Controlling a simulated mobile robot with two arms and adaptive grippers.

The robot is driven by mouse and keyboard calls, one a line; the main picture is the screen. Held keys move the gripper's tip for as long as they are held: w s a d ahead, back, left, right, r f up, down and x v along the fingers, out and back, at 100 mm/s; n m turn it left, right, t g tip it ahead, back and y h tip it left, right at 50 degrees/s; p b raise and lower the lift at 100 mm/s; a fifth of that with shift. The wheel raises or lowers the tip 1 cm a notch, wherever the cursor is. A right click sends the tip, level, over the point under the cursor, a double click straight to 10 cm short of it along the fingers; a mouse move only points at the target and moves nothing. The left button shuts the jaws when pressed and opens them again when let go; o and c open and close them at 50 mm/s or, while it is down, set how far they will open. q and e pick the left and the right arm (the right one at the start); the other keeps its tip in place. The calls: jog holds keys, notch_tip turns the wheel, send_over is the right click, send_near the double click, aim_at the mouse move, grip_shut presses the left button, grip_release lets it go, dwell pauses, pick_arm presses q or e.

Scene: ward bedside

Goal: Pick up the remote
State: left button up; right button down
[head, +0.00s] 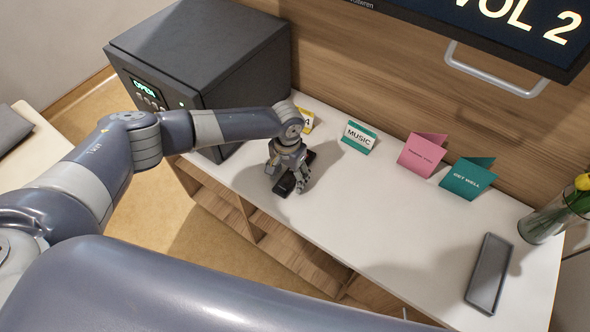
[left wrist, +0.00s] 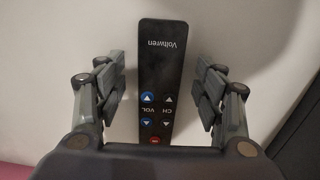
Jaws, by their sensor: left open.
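The remote (head: 285,186) is a slim black handset lying on the white bedside surface, partly hidden under my left gripper (head: 288,175) in the head view. In the left wrist view the remote (left wrist: 162,75) shows its blue and red buttons and the name Voltwren. My left gripper (left wrist: 163,90) is open, with one set of fingers on each side of the remote. A gap shows between the fingers and the remote on both sides. My right gripper is not in view.
A dark safe (head: 200,60) stands left of the remote. A MUSIC card (head: 358,137), a pink card (head: 422,154) and a green card (head: 467,178) stand along the back. A grey tray (head: 488,274) and a flower vase (head: 545,222) are at the right. The middle surface is clear.

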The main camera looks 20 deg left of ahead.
pick_arm(q)
jog(key=shift+f, duration=0.15)
jog(key=c, duration=1.2)
